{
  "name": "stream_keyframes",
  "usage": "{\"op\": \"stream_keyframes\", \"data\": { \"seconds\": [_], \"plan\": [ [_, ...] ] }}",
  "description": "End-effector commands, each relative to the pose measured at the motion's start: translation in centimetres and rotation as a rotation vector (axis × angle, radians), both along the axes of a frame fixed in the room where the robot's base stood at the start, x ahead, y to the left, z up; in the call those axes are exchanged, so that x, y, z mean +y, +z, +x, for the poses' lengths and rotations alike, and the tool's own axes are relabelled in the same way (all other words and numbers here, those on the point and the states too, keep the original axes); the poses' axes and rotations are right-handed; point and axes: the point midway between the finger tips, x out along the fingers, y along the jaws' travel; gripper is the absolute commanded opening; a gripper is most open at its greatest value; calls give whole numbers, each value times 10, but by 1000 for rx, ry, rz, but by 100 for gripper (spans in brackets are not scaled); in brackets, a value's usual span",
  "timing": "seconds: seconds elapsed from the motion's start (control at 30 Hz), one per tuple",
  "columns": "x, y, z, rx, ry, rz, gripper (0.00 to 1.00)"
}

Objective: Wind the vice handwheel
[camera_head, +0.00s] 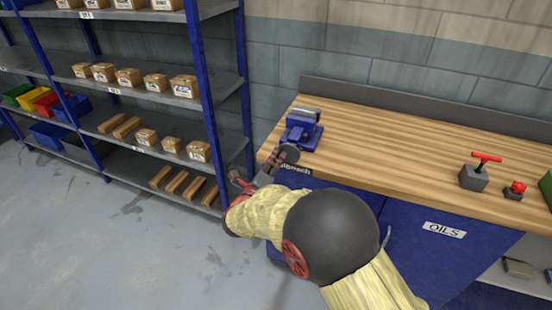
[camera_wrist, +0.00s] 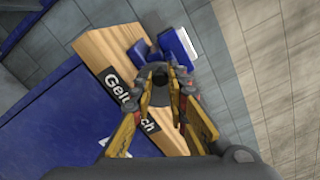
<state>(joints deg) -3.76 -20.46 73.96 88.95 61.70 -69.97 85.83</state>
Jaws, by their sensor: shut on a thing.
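A blue vice (camera_head: 301,132) with grey jaws stands at the left end of the wooden bench, near its front edge. It also shows in the wrist view (camera_wrist: 180,44), beyond my fingers. Its dark handwheel (camera_head: 289,153) is on the vice's near side, at the bench edge, partly hidden by my gripper. My gripper (camera_head: 266,173) is at the handwheel, in front of the bench. In the wrist view my two fingers (camera_wrist: 161,88) are closed around a dark round part of the handwheel (camera_wrist: 158,73). The exact contact is hard to make out.
The wooden bench top (camera_head: 400,145) is clear between the vice and a grey block with a red T-handle (camera_head: 474,176). A small red knob (camera_head: 515,190) sits farther right. Blue cabinet doors (camera_head: 440,255) are below. A shelf rack (camera_head: 205,90) with boxes stands left, with open floor before it.

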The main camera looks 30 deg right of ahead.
Motion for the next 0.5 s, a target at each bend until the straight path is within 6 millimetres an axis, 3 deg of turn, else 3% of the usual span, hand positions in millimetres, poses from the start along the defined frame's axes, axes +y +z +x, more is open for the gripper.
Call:
{"op": "stream_keyframes", "data": {
  "seconds": [0.3, 0.5],
  "plan": [
    [2, -8, 3, 223, 1, -172, 0],
    [2, -8, 3, 233, 0, -182, 0]
  ]
}}
